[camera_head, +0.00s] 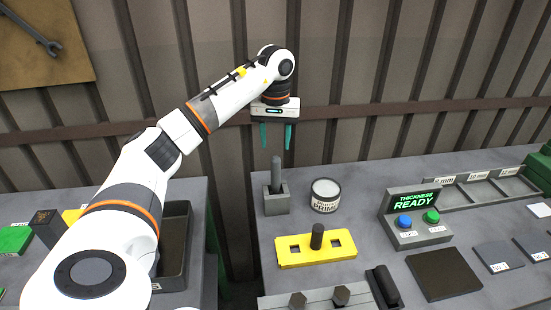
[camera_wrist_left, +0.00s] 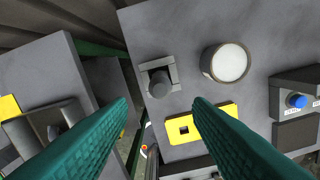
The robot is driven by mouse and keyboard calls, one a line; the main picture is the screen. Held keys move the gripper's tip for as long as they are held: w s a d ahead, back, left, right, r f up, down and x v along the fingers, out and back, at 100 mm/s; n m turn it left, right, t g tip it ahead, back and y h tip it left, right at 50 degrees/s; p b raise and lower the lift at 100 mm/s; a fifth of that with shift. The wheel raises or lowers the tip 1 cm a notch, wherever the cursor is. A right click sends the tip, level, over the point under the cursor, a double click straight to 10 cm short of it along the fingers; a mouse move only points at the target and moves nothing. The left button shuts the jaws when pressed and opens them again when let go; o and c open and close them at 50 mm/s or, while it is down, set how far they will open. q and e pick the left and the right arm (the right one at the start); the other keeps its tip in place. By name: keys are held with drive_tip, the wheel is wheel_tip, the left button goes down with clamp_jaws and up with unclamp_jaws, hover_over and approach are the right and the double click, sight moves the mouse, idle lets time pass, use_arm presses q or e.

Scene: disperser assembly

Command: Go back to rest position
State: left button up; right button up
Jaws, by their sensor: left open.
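My left gripper (camera_head: 276,136) is open and empty, its two green fingers pointing down above the right-hand table. It hangs above a grey upright rod (camera_head: 276,172) standing in a square grey holder (camera_head: 276,204). In the left wrist view the rod (camera_wrist_left: 159,84) shows from above, between and beyond the open fingertips (camera_wrist_left: 160,103); the fingers do not touch it. My right gripper does not show in either view.
A white-topped primer can (camera_head: 325,195), a yellow plate with a dark knob (camera_head: 290,251) and a button box (camera_head: 416,218) stand on the right table. A gap (camera_head: 236,240) separates it from the left table, where a dark tray (camera_head: 174,240) sits.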

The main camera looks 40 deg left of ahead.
use_arm(q)
drive_tip(key=shift+r, duration=0.95)
